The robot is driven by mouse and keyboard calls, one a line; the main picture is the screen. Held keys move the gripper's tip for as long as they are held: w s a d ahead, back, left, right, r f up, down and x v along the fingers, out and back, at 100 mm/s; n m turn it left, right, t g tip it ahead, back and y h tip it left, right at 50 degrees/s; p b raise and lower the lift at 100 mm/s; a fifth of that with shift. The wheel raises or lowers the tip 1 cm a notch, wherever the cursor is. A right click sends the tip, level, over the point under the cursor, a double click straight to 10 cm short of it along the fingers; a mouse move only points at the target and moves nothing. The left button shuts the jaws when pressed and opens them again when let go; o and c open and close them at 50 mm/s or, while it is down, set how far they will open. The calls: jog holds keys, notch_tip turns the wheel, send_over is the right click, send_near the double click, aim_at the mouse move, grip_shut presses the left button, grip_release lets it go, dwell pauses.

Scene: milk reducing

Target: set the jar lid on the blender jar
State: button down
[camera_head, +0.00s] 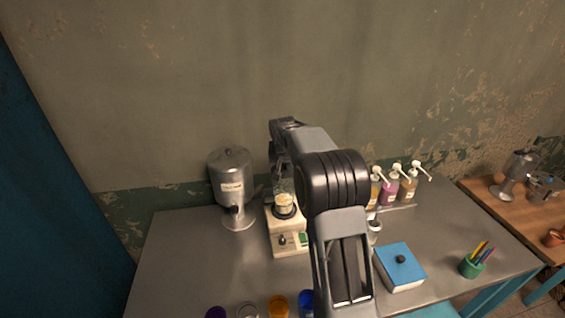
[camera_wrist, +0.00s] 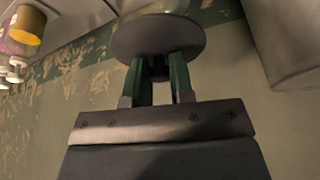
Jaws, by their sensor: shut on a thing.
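The blender jar (camera_head: 284,203) is clear with pale contents and stands upright on a cream blender base (camera_head: 287,240) on the steel table. The jar lid (camera_wrist: 150,37) is a dark round disc in the wrist view. My gripper (camera_wrist: 160,68) is shut on the lid's grip, with a green finger on each side. In the head view my arm reaches over the table, and its end is just above the blender jar. The lid is too small and hidden there to tell whether it touches the jar's rim.
A steel dispenser (camera_head: 231,188) stands left of the blender. Pump bottles (camera_head: 390,190), a blue box (camera_head: 400,266) and a green pen cup (camera_head: 472,268) are to the right. Several coloured cups (camera_head: 278,307) line the front. The table's left front (camera_head: 190,265) is clear.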

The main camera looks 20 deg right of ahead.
aim_at(284, 172)
jog(key=shift+f+b, duration=1.9)
jog(key=shift+f, duration=0.95)
jog(key=shift+s, duration=0.15)
jog(key=shift+c, duration=2.2)
grip_release()
jog(key=shift+r, duration=0.15)
jog(key=shift+r+p, duration=1.95)
jog(key=shift+r, duration=0.9)
